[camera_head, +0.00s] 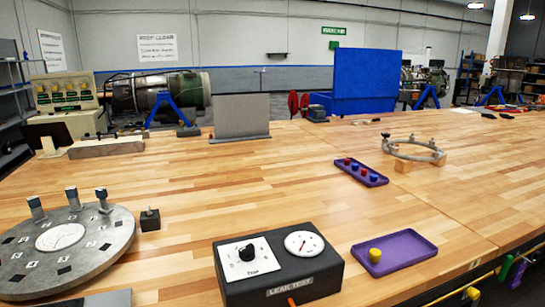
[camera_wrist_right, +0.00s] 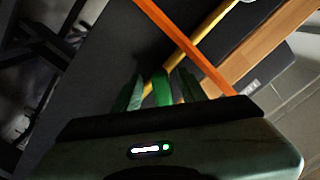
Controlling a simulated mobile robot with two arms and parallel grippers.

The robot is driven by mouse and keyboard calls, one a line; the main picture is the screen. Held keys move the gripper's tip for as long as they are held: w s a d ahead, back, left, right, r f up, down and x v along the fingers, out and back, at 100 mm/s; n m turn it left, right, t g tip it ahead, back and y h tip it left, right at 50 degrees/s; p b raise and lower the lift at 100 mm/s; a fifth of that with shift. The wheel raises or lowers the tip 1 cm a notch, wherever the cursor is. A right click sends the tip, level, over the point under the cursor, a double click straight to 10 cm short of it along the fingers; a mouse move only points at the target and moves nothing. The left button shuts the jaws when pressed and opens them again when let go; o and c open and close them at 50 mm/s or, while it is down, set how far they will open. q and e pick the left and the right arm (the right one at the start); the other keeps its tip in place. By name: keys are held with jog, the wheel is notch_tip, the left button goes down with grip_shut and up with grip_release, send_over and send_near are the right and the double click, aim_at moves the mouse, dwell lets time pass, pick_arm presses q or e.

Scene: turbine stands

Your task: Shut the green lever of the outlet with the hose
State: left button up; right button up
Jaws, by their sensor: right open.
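In the right wrist view, the two dark green fingers of my right gripper (camera_wrist_right: 162,92) stand apart. A brighter green lever (camera_wrist_right: 162,88) shows between them, with gaps on both sides; I cannot tell how deep it sits. A yellow pipe (camera_wrist_right: 196,38) runs diagonally behind the fingers. An orange hose (camera_wrist_right: 187,45) crosses in front of the pipe, right of the fingers. Neither gripper shows in the head view.
The wooden table (camera_head: 270,165) has a clear middle. On it are a black leak test box (camera_head: 280,262), a purple tray (camera_head: 408,252) with a yellow peg, a round grey plate (camera_head: 105,240) and a ring fixture (camera_head: 413,148). The table edge (camera_wrist_right: 262,65) lies close to the right gripper.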

jog(key=shift+w, duration=0.2)
dwell(0.4)
grip_shut()
jog(key=n+p, duration=0.2)
jog(key=n, duration=0.5)
jog(key=shift+p, duration=0.35)
